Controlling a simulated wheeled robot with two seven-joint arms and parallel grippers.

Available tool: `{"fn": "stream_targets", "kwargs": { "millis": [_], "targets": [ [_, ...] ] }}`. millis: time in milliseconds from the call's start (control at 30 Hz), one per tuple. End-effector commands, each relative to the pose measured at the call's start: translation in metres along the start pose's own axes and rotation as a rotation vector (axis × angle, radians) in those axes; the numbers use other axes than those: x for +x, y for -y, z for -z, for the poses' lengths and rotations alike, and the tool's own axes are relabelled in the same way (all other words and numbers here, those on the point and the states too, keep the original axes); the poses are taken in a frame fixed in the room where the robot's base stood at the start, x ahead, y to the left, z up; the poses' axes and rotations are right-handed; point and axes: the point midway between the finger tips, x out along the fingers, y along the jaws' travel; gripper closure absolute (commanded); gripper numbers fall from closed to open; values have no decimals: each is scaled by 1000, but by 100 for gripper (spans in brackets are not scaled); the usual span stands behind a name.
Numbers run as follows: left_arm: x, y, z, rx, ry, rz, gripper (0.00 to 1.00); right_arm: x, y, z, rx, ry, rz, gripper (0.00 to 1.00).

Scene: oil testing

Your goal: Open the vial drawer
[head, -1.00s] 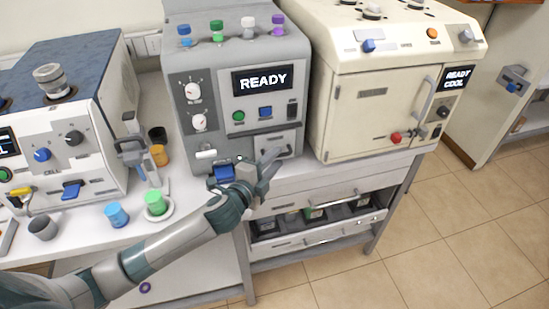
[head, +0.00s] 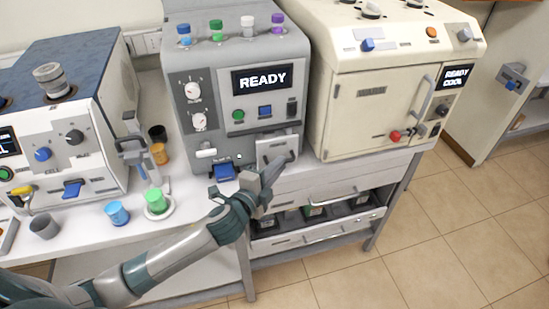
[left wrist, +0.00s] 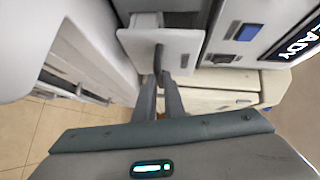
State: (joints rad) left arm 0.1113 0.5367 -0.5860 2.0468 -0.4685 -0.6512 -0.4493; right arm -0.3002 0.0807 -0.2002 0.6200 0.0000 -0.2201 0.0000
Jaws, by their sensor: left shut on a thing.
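The vial drawer (head: 272,147) is a small light-grey drawer low on the front right of the grey machine marked READY (head: 190,100). Its front stands out from the machine's face. In the left wrist view the drawer front (left wrist: 185,42) shows a gap behind it, so the drawer is partly open. My left gripper (head: 279,164) is shut on the drawer's dark handle (left wrist: 158,52). The fingers also show in the left wrist view (left wrist: 160,78). The inside of the drawer is mostly hidden. My right gripper is not in view.
A cream oven-like machine (head: 345,110) stands close on the right. A blue tray-like part (head: 224,172) juts out left of the drawer. Blue (head: 117,213) and green (head: 155,200) capped vials stand on the left bench. A shelf drawer (head: 325,195) lies below.

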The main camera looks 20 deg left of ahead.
Motion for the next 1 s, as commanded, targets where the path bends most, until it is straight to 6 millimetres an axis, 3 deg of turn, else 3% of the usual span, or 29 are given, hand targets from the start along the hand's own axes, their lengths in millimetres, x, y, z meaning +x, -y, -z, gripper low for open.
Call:
{"fn": "stream_targets", "kwargs": {
  "millis": [500, 700, 1000],
  "targets": [
    [-92, -29, 92, -6, 0, -5, 100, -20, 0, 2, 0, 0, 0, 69],
    [-109, -34, 108, -3, 0, -4, 100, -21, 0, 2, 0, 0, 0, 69],
    [-112, -35, 111, -1, -1, -2, 100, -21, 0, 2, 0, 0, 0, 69]
  ]
}}
